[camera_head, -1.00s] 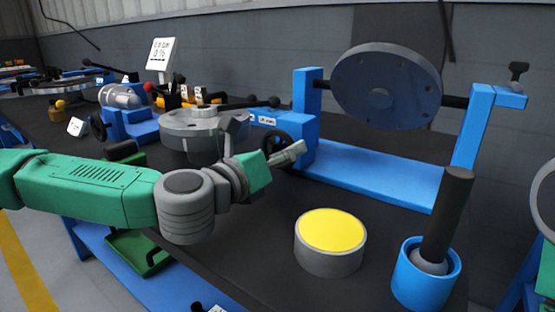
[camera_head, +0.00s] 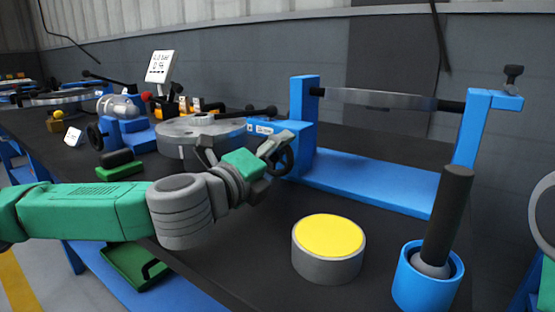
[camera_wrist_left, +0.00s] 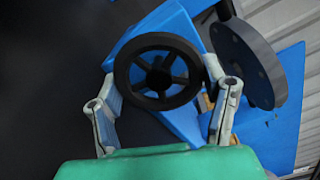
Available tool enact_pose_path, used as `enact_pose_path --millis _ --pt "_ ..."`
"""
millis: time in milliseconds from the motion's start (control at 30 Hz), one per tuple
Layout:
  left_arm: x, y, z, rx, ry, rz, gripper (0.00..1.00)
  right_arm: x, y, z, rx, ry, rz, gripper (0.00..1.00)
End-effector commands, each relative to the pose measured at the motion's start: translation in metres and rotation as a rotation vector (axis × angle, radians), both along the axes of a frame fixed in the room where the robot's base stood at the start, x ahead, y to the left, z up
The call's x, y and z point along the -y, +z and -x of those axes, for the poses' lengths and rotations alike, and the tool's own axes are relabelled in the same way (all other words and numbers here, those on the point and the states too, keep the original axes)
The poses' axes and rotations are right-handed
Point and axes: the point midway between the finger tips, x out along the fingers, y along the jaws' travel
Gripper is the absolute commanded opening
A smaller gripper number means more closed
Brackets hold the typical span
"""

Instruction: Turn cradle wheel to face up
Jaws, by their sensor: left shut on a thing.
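The cradle is a blue frame (camera_head: 375,190) with two uprights and a dark shaft between them. Its grey flanged disc (camera_head: 385,99) shows almost edge-on in the head view, lying near level. In the left wrist view the disc (camera_wrist_left: 262,70) shows a face with bolt holes. A black spoked handwheel (camera_head: 290,160) sits at the cradle's left end. My left gripper (camera_head: 274,152) is shut on this handwheel. In the left wrist view the fingers (camera_wrist_left: 163,78) stand on either side of the handwheel's rim (camera_wrist_left: 150,103). My right gripper is not in view.
A yellow-topped grey cylinder (camera_head: 330,237) stands on the black bench in front of the cradle. A blue cup (camera_head: 410,285) with a dark handle stands to its right. A round grey part (camera_head: 200,133) and a small display (camera_head: 160,66) are behind my left arm.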

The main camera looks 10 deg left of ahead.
Motion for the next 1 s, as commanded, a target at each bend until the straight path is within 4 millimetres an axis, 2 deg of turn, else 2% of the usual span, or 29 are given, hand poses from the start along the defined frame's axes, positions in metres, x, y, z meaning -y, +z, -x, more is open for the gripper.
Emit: enact_pose_path --millis 33,667,700,1000 --pt "-0.0051 0.0037 -0.0040 0.001 0.016 0.017 0.38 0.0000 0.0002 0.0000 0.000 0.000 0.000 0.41" --pt "-0.0057 0.0032 -0.0043 -0.017 0.019 0.061 0.38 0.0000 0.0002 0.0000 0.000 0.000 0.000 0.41" --pt "-0.0056 0.0031 -0.0043 -0.018 0.018 0.061 0.73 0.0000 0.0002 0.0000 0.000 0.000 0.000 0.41" --pt "-0.0033 0.0014 -0.0005 -0.021 0.008 0.059 0.75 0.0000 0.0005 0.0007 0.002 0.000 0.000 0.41"
